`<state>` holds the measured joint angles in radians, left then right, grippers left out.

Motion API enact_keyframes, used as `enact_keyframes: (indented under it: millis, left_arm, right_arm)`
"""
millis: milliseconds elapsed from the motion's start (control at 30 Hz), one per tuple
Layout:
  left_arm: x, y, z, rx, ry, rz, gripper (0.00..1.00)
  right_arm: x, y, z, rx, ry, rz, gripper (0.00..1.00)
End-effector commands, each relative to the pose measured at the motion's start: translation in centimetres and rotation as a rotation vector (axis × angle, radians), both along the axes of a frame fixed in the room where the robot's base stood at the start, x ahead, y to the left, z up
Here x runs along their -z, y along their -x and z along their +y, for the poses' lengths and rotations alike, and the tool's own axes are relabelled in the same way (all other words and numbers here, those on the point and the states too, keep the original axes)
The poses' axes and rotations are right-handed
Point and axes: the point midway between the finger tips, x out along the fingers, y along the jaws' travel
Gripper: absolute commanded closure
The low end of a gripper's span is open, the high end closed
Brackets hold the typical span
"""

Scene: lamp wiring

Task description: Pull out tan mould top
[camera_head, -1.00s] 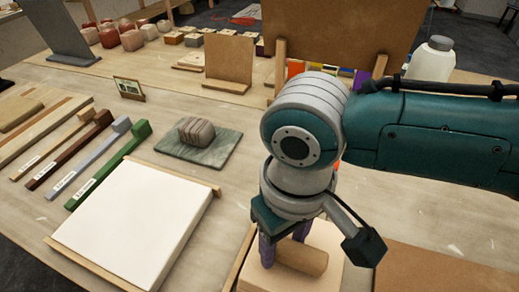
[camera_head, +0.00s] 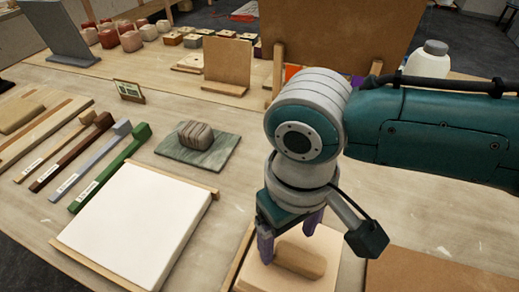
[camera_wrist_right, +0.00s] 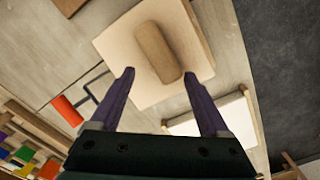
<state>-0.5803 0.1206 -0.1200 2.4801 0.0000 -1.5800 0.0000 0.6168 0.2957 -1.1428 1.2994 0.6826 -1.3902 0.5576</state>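A tan block with rounded edges (camera_head: 300,260) lies on a pale square slab (camera_head: 262,277) at the lower middle of the head view. I take this block as the tan mould top. In the right wrist view the block (camera_wrist_right: 158,52) lies ahead of the fingertips, on the slab (camera_wrist_right: 120,50). My right gripper (camera_head: 290,238) is open above the block, with its purple fingers spread to either side of it. In the wrist view the gap between the fingertips (camera_wrist_right: 158,74) is empty. I cannot tell the exact height over the block. My left gripper is out of view.
A white pad in a wooden frame (camera_head: 135,222) lies left of the slab. A striped stone on a green plate (camera_head: 222,158) lies behind it. A brown upright board (camera_head: 340,38) and a white bottle (camera_head: 428,60) stand behind my right arm. A brown board (camera_head: 425,275) lies at lower right.

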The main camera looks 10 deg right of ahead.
Motion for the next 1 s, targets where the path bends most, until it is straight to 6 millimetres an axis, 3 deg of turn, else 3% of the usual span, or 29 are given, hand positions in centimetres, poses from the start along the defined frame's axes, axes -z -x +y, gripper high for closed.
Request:
enact_keyframes:
  millis: [367,800,1000]
  left_arm:
    - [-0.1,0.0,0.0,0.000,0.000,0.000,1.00]
    - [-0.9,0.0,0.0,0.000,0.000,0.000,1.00]
    - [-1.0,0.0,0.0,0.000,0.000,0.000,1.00]
  right_arm:
    - [-0.4,0.1,0.3,-0.004,-0.008,0.001,0.13]
    - [-8.3,0.0,0.3,-0.003,-0.007,-0.003,0.13]
    - [-9.9,0.0,0.2,-0.002,-0.005,-0.002,0.13]
